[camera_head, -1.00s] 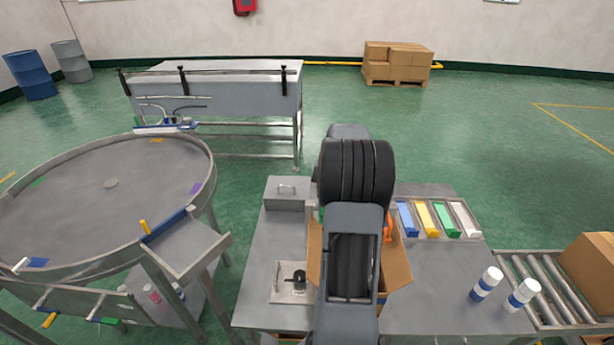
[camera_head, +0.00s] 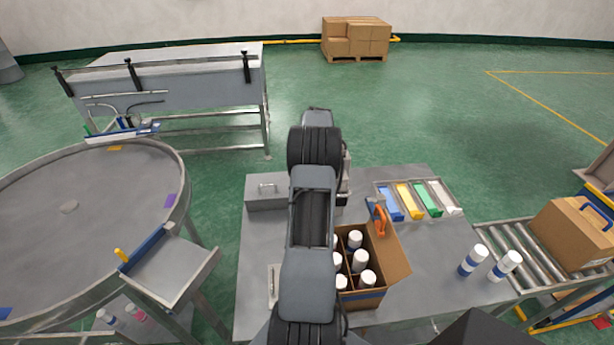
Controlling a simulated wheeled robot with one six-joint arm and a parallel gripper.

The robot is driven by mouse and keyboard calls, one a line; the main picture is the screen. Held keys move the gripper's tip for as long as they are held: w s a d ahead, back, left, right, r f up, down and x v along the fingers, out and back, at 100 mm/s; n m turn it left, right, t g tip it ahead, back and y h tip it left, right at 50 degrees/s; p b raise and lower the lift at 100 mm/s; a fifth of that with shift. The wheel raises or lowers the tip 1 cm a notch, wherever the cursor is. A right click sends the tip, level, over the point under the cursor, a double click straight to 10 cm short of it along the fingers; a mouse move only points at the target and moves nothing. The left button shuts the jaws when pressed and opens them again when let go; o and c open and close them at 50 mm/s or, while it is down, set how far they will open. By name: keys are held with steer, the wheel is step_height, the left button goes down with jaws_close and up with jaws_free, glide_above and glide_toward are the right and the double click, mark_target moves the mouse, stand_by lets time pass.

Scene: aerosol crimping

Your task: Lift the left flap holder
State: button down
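An open cardboard box (camera_head: 399,252) stands on the metal table, with several white-capped cans (camera_head: 360,260) between its dividers. Its right flap is folded outward. An orange holder (camera_head: 380,219) sits at the box's back right corner, with a small blue part beside it. The left side of the box is hidden behind my arm, and I cannot see a left flap holder. My arm reaches forward over the table, just left of the box. The arm's end (camera_head: 344,188) shows only partly behind its links, near the back of the box; its fingers cannot be made out.
A tray of coloured blocks (camera_head: 420,184) is at the back right. Two white-and-blue cans (camera_head: 473,260) stand near the roller conveyor (camera_head: 522,237), which carries a closed carton (camera_head: 572,235). A round table (camera_head: 70,206) is at left.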

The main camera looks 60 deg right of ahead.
stand_by(0.4)
steer(key=c, duration=1.1)
jaws_free()
steer(key=shift+c, duration=0.2)
steer(key=s+a+r+b, duration=0.1)
steer(key=r, duration=0.2)
steer(key=s+a+r+b, duration=0.1)
steer(key=r, duration=0.2)
steer(key=s+a+r+b, duration=0.1)
steer(key=a+r, duration=0.1)
steer(key=r, duration=0.1)
steer(key=shift+s+a, duration=0.1)
steer(key=shift+s, duration=0.1)
steer(key=s+a+r, duration=0.4)
steer(key=s+a, duration=0.1)
steer(key=a, duration=0.1)
steer(key=shift+s+a, duration=0.2)
steer(key=shift+a, duration=0.15)
